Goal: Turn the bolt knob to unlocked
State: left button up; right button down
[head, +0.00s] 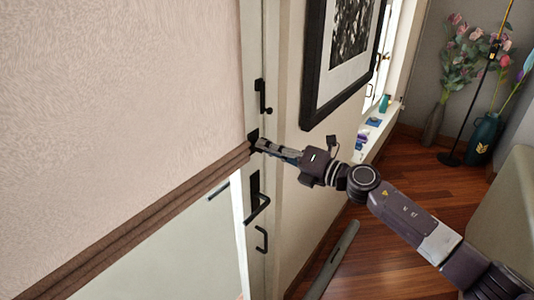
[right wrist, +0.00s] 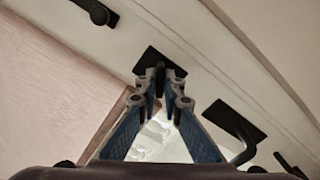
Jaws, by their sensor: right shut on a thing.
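The black bolt plate (head: 253,136) sits on the pale door edge, above the lever handle. It also shows in the right wrist view (right wrist: 151,58), just beyond my fingertips. My right gripper (head: 261,146) reaches in from the right and its tips are at the plate. In the right wrist view the blue-grey fingers (right wrist: 161,88) come together at the plate and are shut on the bolt knob. The knob is mostly hidden between the tips, so I cannot tell its turn angle. My left gripper is in neither view.
A black lever handle (head: 257,200) is just below, with another black handle (head: 262,240) lower. A black latch (head: 261,96) is above. A brown-edged blind (head: 130,222) hangs at the left. A framed picture (head: 342,55) hangs right of the door. Wooden floor lies below.

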jog(key=shift+n+b, duration=4.3)
jog(key=shift+n, duration=1.4)
jog(key=c, duration=2.1)
grip_release()
jog(key=shift+d, duration=0.15)
jog(key=v, duration=1.1)
jog(key=shift+s+d, duration=0.25)
jog(key=shift+d, duration=0.05)
